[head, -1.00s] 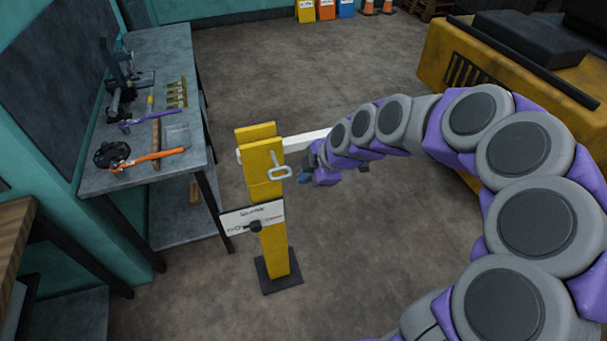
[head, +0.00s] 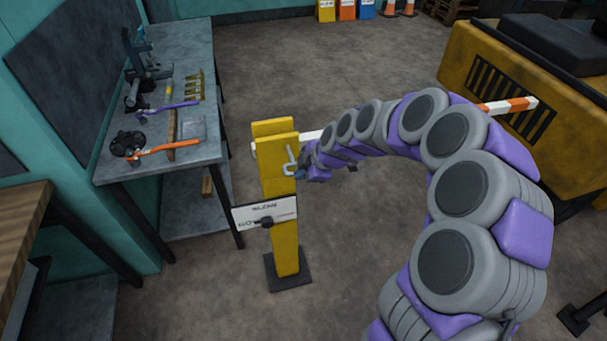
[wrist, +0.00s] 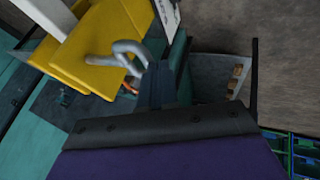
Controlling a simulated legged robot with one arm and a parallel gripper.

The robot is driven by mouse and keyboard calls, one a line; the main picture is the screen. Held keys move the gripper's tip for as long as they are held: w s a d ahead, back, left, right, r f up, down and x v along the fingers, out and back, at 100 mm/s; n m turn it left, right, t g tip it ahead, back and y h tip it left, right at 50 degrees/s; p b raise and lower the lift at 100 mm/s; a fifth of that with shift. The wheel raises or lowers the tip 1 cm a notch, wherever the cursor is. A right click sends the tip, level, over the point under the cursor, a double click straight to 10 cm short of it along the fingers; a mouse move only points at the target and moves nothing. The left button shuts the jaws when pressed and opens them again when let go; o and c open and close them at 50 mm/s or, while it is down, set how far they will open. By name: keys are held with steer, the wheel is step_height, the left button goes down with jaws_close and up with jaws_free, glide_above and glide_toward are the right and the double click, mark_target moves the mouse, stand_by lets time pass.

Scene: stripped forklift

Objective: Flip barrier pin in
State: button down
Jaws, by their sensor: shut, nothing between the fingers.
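The barrier pin (head: 289,161) is a light grey metal loop on the right side of the yellow barrier post (head: 283,232). It also shows in the wrist view (wrist: 128,50), sticking out of the yellow post top (wrist: 112,35). My gripper (head: 300,170) is shut and empty, right beside the pin. In the wrist view my dark fingers (wrist: 160,75) lie against or very close to the loop's end; I cannot tell if they touch. The barrier arm (head: 510,105), white and orange, runs right from the post, partly hidden behind my arm.
A grey workbench (head: 130,172) with tools stands at the left. A yellow forklift body (head: 500,90) stands at the right. The floor in front of the post is clear.

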mark_target(291, 159)
steer(key=shift+a, duration=0.15)
steer(key=w, duration=0.2)
steer(key=w+a+b, duration=0.1)
steer(key=w, duration=0.2)
steer(key=shift+w+a+f+b, duration=0.15)
steer(key=shift+w+a+b, duration=0.15)
steer(key=shift+w+b, duration=0.1)
steer(key=shift+w+a, duration=0.1)
steer(key=shift+w, duration=0.2)
steer(key=shift+w+r, duration=0.1)
steer(key=shift+r, duration=0.1)
